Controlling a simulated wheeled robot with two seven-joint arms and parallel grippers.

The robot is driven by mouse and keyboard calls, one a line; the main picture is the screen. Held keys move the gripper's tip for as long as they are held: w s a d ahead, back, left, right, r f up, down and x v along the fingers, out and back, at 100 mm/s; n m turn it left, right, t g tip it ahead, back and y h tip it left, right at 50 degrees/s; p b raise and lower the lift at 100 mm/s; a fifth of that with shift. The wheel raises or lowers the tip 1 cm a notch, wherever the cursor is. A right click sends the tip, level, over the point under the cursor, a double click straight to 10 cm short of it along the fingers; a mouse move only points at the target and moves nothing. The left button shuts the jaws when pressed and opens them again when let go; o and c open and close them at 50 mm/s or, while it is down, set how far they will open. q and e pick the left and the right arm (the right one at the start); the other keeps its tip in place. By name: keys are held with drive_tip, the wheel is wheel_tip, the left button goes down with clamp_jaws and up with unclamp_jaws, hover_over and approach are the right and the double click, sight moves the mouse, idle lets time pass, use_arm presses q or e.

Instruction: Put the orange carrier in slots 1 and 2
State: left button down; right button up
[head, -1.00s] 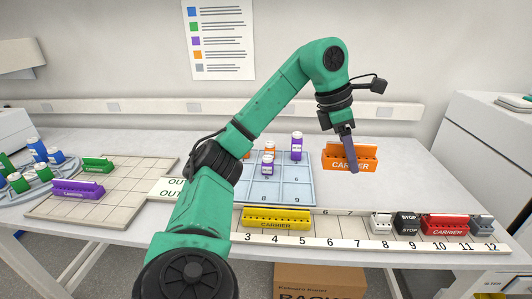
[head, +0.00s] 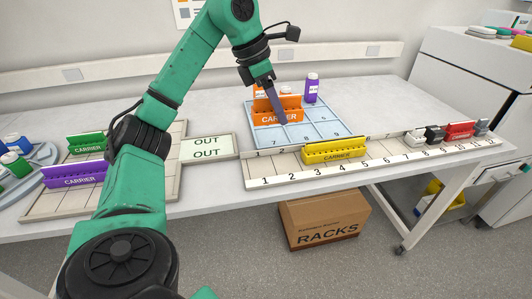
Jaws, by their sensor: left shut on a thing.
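The orange carrier (head: 278,114) is held up by my left gripper (head: 276,98), which is shut on it. It hangs in front of or above the blue numbered tray (head: 320,128) and hides part of it. The slot rail (head: 255,172) runs along the front of the table, with slots 1 and 2 at its left end, below the carrier in the picture; both look empty. The yellow carrier (head: 335,151) sits in the rail just right of them. My right gripper is out of view.
A purple bottle (head: 311,88) stands on the blue tray. The white OUT card (head: 207,148) lies left of the rail. Green (head: 93,143) and purple (head: 75,174) carriers stand on the beige board at left.

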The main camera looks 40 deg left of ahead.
sight(255, 121)
use_arm(q)
drive_tip(key=f+b, duration=0.2)
drive_tip(key=f, duration=0.5)
drive_tip(key=f+b, duration=0.2)
drive_tip(key=f, duration=0.5)
drive_tip(key=shift+s+a+f, duration=0.1)
drive_tip(key=shift+a, duration=0.1)
drive_tip(key=shift+f, duration=0.15)
drive_tip(key=c, duration=0.6)
unclamp_jaws()
drive_tip(key=shift+r, duration=0.2)
drive_tip(key=shift+s+a+r, duration=0.1)
drive_tip(key=shift+r, duration=0.25)
drive_tip(key=p+v, duration=0.2)
drive_tip(key=v, duration=0.9)
drive_tip(key=shift+s+r+p, duration=0.15)
drive_tip(key=shift+p, duration=0.2)
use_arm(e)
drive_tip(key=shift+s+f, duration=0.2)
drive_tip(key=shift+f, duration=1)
